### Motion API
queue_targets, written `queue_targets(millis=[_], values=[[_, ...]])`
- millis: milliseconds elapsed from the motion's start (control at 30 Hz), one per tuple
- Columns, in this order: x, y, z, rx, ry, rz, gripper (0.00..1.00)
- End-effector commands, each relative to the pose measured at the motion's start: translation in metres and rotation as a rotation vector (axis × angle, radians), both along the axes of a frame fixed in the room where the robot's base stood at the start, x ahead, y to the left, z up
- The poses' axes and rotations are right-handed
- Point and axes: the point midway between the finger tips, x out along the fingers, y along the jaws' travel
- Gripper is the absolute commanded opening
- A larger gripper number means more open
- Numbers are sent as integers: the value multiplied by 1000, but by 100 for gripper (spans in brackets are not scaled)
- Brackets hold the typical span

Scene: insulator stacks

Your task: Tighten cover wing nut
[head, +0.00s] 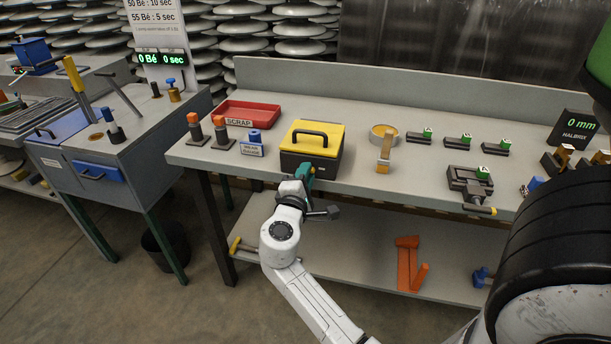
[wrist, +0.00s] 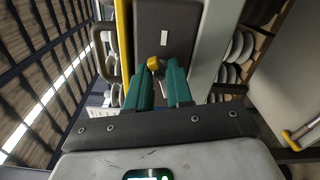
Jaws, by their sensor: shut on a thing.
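The box (head: 308,160) with a yellow lid (head: 313,136) and black handle stands upright at the front edge of the workbench. Its lid looks shut. In the wrist view its dark grey face (wrist: 182,22) fills the upper middle, with a strip of yellow along its left side. A small yellow wing nut (wrist: 155,64) shows against that face. My gripper (wrist: 162,74) has its teal fingers shut on the wing nut, which is partly hidden between them. In the head view my gripper (head: 306,177) is at the box's front; the wing nut is hidden there.
A red scrap tray (head: 249,114) and orange-topped pieces stand left of the box. The lower shelf (head: 350,250) runs below the bench.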

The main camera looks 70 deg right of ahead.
Motion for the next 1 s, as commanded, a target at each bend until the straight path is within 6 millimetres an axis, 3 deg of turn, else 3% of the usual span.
queue_targets(millis=[400,433,600,867,1000], values=[[-2,-1,-1,1,2,-6,0],[-2,-1,-1,1,2,-6,22],[-1,-1,-1,1,2,-3,37],[-1,1,0,1,1,-1,37],[-1,14,-1,0,2,1,37]])
